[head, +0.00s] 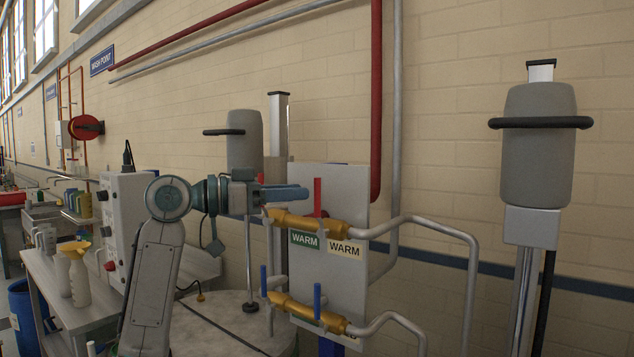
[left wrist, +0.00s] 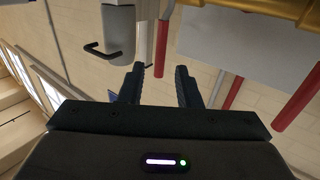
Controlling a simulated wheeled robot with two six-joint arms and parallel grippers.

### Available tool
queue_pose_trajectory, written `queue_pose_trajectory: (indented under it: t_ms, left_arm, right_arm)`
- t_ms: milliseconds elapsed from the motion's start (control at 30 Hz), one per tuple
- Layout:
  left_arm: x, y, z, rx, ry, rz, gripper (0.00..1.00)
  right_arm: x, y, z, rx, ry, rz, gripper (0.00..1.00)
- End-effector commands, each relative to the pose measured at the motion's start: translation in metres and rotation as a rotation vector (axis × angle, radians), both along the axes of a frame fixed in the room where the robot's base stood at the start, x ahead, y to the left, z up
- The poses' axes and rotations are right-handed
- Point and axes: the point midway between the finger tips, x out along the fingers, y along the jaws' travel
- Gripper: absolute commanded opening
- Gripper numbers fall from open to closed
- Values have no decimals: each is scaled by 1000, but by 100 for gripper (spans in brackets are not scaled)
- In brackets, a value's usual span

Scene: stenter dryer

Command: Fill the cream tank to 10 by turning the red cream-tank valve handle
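The red valve handle (head: 317,196) stands upright on the upper brass valve (head: 305,222) of a grey panel. Below that valve are a green WARM label (head: 304,239) and a cream WARM label (head: 345,249). My left gripper (head: 300,193) is level with the handle, just to its left, fingers pointing at it. In the left wrist view the fingers (left wrist: 161,75) are apart with nothing clamped. A red upright bar (left wrist: 161,48), probably the handle, shows just past the tips, in line with the gap. No tank level reading is legible. My right gripper is out of view.
A lower brass valve (head: 305,312) has blue handles (head: 317,300). Bent grey pipes (head: 440,228) jut out right of the panel. A red pipe (head: 376,100) runs down behind it. A control box (head: 125,225) and bottles (head: 78,275) stand at left.

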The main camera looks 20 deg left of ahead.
Motion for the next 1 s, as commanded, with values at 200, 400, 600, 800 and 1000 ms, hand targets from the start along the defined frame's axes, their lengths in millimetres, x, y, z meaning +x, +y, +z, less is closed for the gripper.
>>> queue_pose_trajectory:
  t_ms: [200,400,600,800,1000]
  left_arm:
    - [20,-28,3,-1,2,-2,30]
    - [30,-41,1,-1,2,0,30]
    - [32,-43,-1,1,1,1,30]
    - [32,-43,-1,1,1,1,17]
    - [32,-43,-1,1,1,1,0]
  right_arm:
    - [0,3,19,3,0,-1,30]
    - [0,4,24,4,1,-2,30]
    - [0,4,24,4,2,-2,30]
    - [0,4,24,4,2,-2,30]
    - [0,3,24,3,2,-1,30]
